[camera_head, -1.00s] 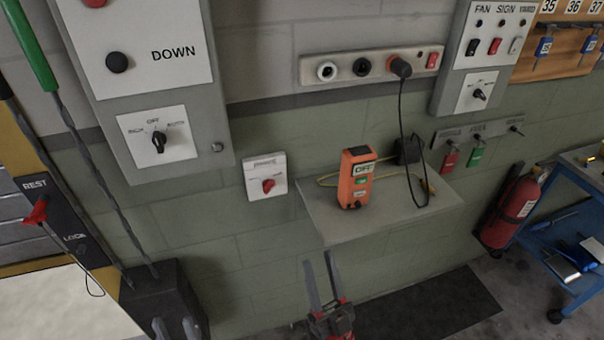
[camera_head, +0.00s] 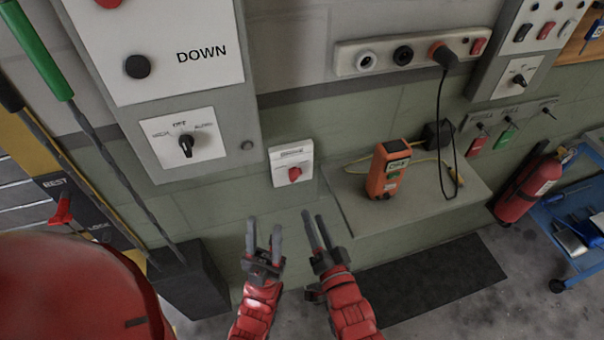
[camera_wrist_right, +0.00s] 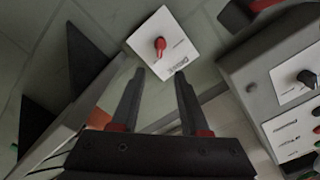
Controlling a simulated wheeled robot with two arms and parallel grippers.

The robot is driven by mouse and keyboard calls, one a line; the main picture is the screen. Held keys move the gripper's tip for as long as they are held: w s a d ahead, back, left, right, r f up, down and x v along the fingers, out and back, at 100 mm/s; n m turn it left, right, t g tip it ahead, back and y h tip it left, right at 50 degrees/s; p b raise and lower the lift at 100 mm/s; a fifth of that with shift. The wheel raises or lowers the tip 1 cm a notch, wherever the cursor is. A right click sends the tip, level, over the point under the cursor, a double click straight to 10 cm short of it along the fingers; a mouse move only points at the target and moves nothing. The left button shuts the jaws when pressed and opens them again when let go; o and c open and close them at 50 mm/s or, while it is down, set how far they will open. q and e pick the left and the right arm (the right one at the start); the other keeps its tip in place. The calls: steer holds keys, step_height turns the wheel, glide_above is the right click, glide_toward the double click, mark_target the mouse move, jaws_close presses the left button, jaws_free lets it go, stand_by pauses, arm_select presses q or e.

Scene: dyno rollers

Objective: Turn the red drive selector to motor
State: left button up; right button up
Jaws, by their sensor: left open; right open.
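The red drive selector (camera_head: 294,173) is a small red knob on a white plate (camera_head: 307,155) on the green wall, below and right of the large grey panel. In the right wrist view, the red knob (camera_wrist_right: 160,46) sits just beyond my open fingertips, apart from them. The lettering on its plate is too small to read. My right gripper (camera_head: 314,215) is open and empty, below and slightly right of the selector; it also shows in the right wrist view (camera_wrist_right: 160,74). My left gripper (camera_head: 263,225) is open and empty, below and left of the selector.
A shelf (camera_head: 372,212) holding an orange device (camera_head: 388,170) juts out to the right of the selector. The grey panel (camera_head: 238,120) with a black rotary switch (camera_head: 186,146) is up left. A dark box (camera_head: 190,280) stands at lower left.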

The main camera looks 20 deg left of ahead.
mark_target(298, 177)
steer(key=p+x, duration=0.4)
steer(key=x, duration=0.9)
steer(key=shift+w+a, duration=0.1)
steer(key=shift+a, duration=0.05)
steer(key=shift+c, duration=0.2)
jaws_close()
